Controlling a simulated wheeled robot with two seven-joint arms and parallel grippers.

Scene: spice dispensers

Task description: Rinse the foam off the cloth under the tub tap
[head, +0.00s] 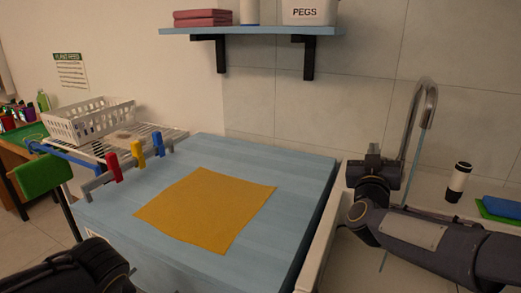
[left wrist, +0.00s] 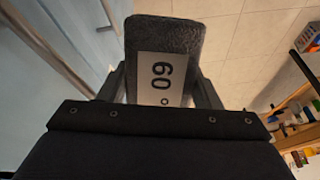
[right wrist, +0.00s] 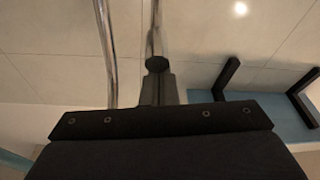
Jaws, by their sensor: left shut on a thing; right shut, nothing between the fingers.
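A flat orange-yellow cloth (head: 207,208) lies on the light-blue worktop (head: 290,165); no foam shows on it. My left gripper (left wrist: 163,85) is shut on a dark grey, speckled block-like thing (left wrist: 163,33) with a pale label reading an upside-down "60°". In the head view only part of my left arm shows at the lower left. The chrome tap (head: 431,98) stands at the right by the wall, with a thin blue line like running water below its spout. My right gripper (head: 374,152) is shut and empty, left of the tap. A dark round knob (right wrist: 157,64) shows just beyond its fingertips.
Red, yellow and blue pegs (head: 138,151) sit on a rail at the worktop's left edge. A white basket (head: 90,120) stands behind them. A blue shelf (head: 250,31) carries a PEGS box (head: 309,13). A black-and-white cylinder (head: 459,181) stands on the right ledge.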

